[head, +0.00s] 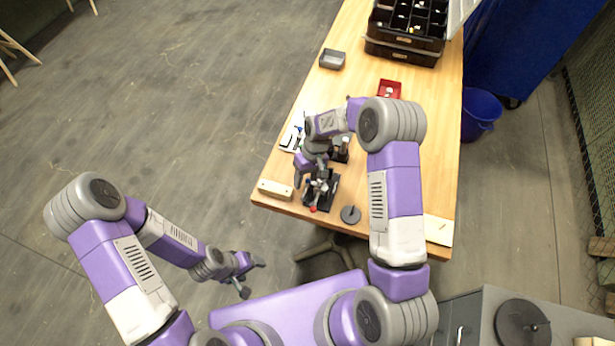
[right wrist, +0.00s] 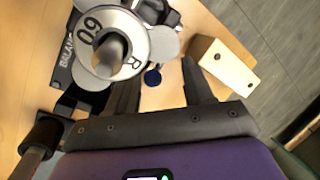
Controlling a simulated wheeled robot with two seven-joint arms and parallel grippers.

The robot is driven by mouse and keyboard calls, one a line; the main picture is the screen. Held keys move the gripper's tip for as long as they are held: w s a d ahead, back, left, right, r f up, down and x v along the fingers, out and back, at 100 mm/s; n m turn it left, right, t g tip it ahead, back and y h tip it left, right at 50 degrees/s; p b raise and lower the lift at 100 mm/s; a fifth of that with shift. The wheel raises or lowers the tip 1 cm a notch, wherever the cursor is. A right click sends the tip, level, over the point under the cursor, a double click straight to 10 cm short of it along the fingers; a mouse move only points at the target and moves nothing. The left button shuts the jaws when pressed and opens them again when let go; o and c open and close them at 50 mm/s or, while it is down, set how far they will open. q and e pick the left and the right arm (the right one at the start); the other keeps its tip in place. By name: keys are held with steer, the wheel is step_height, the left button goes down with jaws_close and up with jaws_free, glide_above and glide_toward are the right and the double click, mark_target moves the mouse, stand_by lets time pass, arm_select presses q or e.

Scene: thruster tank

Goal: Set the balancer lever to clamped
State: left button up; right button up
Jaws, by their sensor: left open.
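The balancer (head: 331,191) is a small black-based device near the table's front edge, with a red tip (head: 313,209) at its front. In the right wrist view the balancer (right wrist: 66,56) shows part of its lettering and a pale disc (right wrist: 92,32) marked 60. A small dark blue round part (right wrist: 152,76) shows beyond my fingers; I cannot tell whether it is the lever's knob. The lever's setting is not readable. My right gripper (head: 308,182) is over the balancer's left side, its fingers (right wrist: 162,92) apart and empty. My left gripper (head: 252,277) is open and empty, off the table.
A pale wooden block (head: 275,190) with holes lies left of the balancer, and a dark disc (head: 350,214) lies right of it. A grey tray (head: 332,59), red tray (head: 389,89) and black organiser (head: 403,48) stand farther back. The table's front edge is close.

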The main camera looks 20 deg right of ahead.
steer(key=shift+d+r, duration=0.2)
steer(key=shift+d, duration=0.05)
steer(key=p+v, duration=0.1)
steer(key=v, duration=0.6)
steer(key=shift+r, duration=0.2)
